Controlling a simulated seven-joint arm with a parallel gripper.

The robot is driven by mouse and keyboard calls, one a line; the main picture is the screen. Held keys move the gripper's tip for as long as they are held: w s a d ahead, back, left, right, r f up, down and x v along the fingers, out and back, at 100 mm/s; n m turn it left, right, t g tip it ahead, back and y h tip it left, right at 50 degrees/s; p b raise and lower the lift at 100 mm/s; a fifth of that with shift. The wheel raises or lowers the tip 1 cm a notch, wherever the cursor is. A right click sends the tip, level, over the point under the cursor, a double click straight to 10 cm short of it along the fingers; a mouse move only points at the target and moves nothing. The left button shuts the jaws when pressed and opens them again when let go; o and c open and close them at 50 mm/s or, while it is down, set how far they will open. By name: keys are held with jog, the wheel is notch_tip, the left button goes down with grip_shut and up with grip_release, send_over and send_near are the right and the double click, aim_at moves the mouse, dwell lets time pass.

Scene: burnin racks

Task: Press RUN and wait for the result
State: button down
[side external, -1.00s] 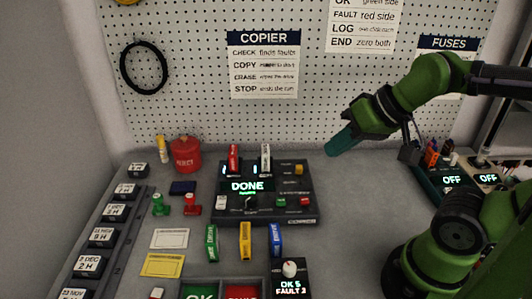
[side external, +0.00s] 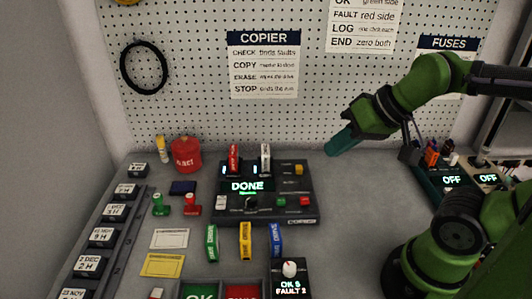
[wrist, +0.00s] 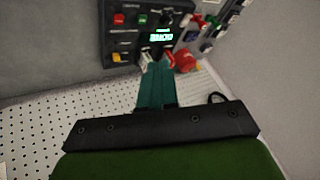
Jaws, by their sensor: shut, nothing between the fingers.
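The copier (side external: 297,185) is a dark box in the middle of the bench, and its lit display (side external: 247,187) reads DONE. A red drive (side external: 234,158) and a white drive (side external: 266,158) stand upright in its back slots. Its front row holds a white button (side external: 222,202), a dark knob, a green button (side external: 281,201) and a red button (side external: 305,201); their labels are too small to read. My gripper (side external: 330,152), with teal fingers, is shut and empty, above the bench behind and right of the copier. The copier (wrist: 120,38) also shows upside down in the wrist view beyond my fingers (wrist: 156,75).
Three drives, green (side external: 211,243), yellow (side external: 245,240) and blue (side external: 276,240), lie in front of the copier. A counter box (side external: 290,278) reads OK 5, FAULT 2. A red can (side external: 186,155) stands at left.

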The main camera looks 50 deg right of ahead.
jog(key=m+g+y, duration=0.2)
jog(key=m+y, duration=0.4)
jog(key=m, duration=0.6)
send_over(285, 200)
jog(key=shift+f, duration=4.45)
jog(key=shift+f, duration=0.15)
jog(key=shift+f, duration=4.3)
